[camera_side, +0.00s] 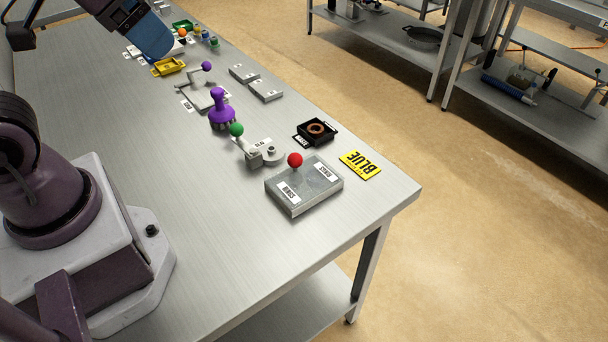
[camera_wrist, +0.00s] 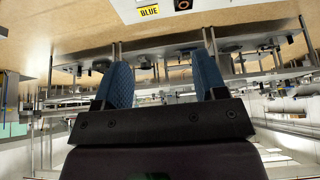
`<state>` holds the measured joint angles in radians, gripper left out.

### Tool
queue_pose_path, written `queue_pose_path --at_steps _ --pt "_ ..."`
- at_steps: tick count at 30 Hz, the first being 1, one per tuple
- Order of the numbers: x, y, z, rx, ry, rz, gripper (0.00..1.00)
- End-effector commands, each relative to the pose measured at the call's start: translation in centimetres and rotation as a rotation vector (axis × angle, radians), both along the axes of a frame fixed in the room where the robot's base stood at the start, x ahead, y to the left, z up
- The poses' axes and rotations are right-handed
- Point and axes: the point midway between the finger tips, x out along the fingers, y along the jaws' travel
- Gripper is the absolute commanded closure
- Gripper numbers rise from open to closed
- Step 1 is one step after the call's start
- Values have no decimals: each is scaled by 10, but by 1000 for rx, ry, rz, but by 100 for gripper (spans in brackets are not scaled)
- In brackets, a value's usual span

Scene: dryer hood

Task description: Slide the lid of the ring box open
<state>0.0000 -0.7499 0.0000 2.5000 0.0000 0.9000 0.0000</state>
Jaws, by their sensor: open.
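I cannot tell for certain which thing is the ring box. A small black box (camera_side: 317,131) with a copper-coloured ring inside stands near the right table edge. In front of it is a flat grey box (camera_side: 304,186) with a red ball knob (camera_side: 295,160) and two white labels. No separate lid can be made out. My gripper shows in the side view as a blue finger (camera_side: 154,37) at the top left, above the table and well away from both boxes. In the wrist view my gripper (camera_wrist: 164,80) has two blue fingers spread apart with nothing between them.
A yellow BLUE card (camera_side: 360,165) lies beside the grey box. A green-knobbed lever (camera_side: 262,153), a purple knobbed piece (camera_side: 221,110), grey blocks (camera_side: 266,90) and a yellow tray (camera_side: 169,67) stand farther back.

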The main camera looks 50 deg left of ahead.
Motion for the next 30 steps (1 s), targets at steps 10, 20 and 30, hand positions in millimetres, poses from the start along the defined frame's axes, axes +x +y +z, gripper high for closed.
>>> queue_pose_path --at_steps 10,20,30 --pt "2 0 -6 0 33 -1 42" --pt "52 -3 -61 -88 319 65 42" --pt "128 -3 -150 -223 499 304 42"
